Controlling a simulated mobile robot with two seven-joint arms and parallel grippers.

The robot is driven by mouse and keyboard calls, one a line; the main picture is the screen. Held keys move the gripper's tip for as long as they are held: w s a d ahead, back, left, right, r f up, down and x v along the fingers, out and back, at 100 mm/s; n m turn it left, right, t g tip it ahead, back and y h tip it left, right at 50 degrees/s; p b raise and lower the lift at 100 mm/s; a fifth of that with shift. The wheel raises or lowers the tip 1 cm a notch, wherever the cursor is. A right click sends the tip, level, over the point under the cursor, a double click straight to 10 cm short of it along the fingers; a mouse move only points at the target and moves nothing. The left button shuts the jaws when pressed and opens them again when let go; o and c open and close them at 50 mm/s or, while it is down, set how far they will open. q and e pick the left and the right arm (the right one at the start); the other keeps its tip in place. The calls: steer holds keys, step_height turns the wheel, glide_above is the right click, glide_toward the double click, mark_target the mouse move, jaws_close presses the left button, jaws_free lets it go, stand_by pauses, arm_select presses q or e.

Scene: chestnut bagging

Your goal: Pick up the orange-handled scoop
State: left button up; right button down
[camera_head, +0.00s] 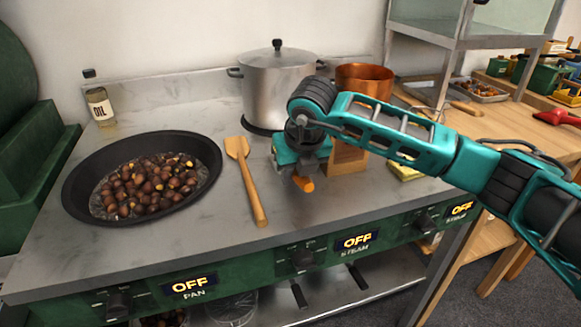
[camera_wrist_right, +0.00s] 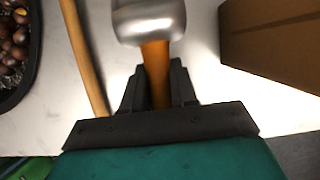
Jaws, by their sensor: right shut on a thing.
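The scoop's orange handle (camera_head: 303,183) shows just below my right gripper (camera_head: 299,172) in the head view, over the steel counter. In the right wrist view the orange handle (camera_wrist_right: 156,75) runs between the two dark fingers of my right gripper (camera_wrist_right: 158,88), which are shut on it. The scoop's silver metal head (camera_wrist_right: 148,20) is at the top of that view. In the head view the scoop's head is hidden behind my gripper and arm. I cannot tell whether the scoop still touches the counter. My left gripper is in neither view.
A black pan (camera_head: 72,190) of chestnuts sits at left, with a wooden spatula (camera_head: 252,185) between it and my right gripper. A steel pot (camera_head: 275,85) and a copper pot (camera_head: 366,80) stand behind. A wooden block (camera_head: 347,160) is close to the gripper's right.

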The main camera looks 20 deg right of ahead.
step_height(320, 180, up, 20)
steer(key=p, duration=0.2)
stand_by(0.9)
